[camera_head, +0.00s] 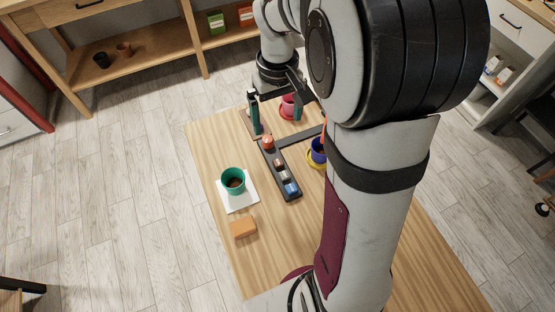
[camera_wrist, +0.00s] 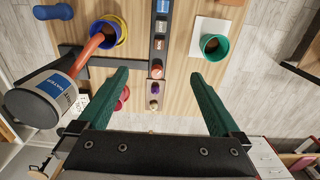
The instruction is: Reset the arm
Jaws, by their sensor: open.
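My gripper (camera_head: 277,124) hangs above the far end of the wooden table, with its two green-padded fingers spread apart. In the wrist view, my gripper (camera_wrist: 160,74) is open, and nothing sits between its fingers. My own arm hides much of the table's right side in the head view.
A green pot (camera_head: 233,174) stands on a white square (camera_head: 238,206); an orange block (camera_head: 243,228) lies nearby. A blue pot (camera_wrist: 103,31) and a grey watering can (camera_wrist: 30,108) with an orange spout are at left in the wrist view. A pink pot (camera_head: 287,112) is near the fingers.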

